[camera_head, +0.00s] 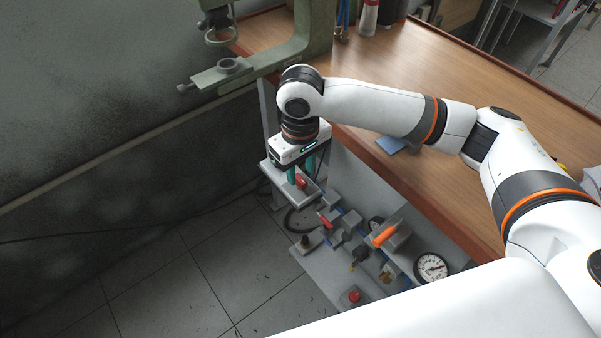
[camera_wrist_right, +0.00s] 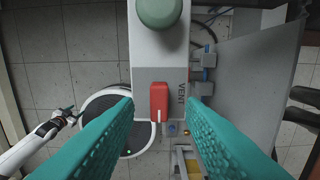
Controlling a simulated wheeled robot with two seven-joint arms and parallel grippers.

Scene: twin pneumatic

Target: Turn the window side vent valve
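A vent valve with a red lever handle (camera_wrist_right: 159,102) sits on a grey block marked VENT (camera_wrist_right: 182,93) in the right wrist view. The red handle also shows in the head view (camera_head: 301,182), at the panel's far end near the dark wall. My right gripper (camera_head: 302,170) points down over this handle. Its teal fingers are open on either side of the handle, with visible gaps in the wrist view. A white arm, seemingly my left, shows small at the left of the wrist view; its gripper (camera_wrist_right: 67,115) is too small to read.
The panel also carries another red handle (camera_head: 324,219), an orange handle (camera_head: 384,236), a red button (camera_head: 354,296) and a round gauge (camera_head: 432,267). A wooden bench (camera_head: 450,75) stands beside it. A green press (camera_head: 230,68) is behind. Tiled floor (camera_head: 170,290) lies open at left.

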